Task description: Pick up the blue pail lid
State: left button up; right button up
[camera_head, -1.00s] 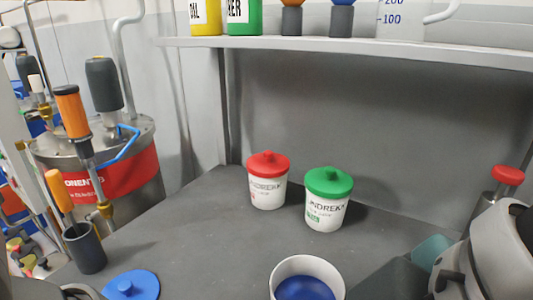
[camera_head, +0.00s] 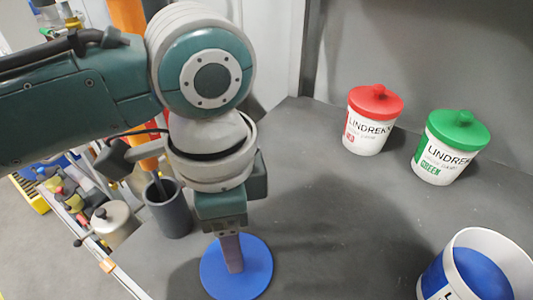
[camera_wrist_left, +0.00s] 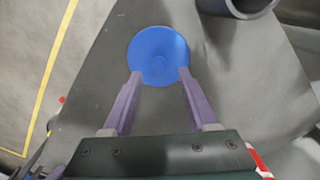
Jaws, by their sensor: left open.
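The blue pail lid (camera_head: 253,276) lies flat on the grey bench near its left edge. It also shows in the left wrist view (camera_wrist_left: 158,50), with a small round knob at its middle. My left gripper (camera_head: 234,268) points down over the lid in the head view and hides part of it. In the left wrist view its two purple fingers (camera_wrist_left: 158,76) are spread apart and empty, with their tips over the lid's near edge on either side of the knob. I cannot tell the exact height of the tips above the lid. My right gripper is not in view.
An open white pail (camera_head: 437,283) with blue inside stands at the lower right. A red-lidded pail (camera_head: 368,136) and a green-lidded pail (camera_head: 440,161) stand behind. A dark grey cup (camera_head: 170,215) stands close behind my left gripper. The bench (camera_head: 340,230) between is clear.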

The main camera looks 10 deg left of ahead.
aim_at(256, 275)
pick_arm(q)
notch_tip(256, 275, down, 5)
jog(key=shift+s+r+b, duration=0.15)
jog(key=shift+b, duration=0.25)
jog(key=shift+c, duration=0.2)
grip_shut()
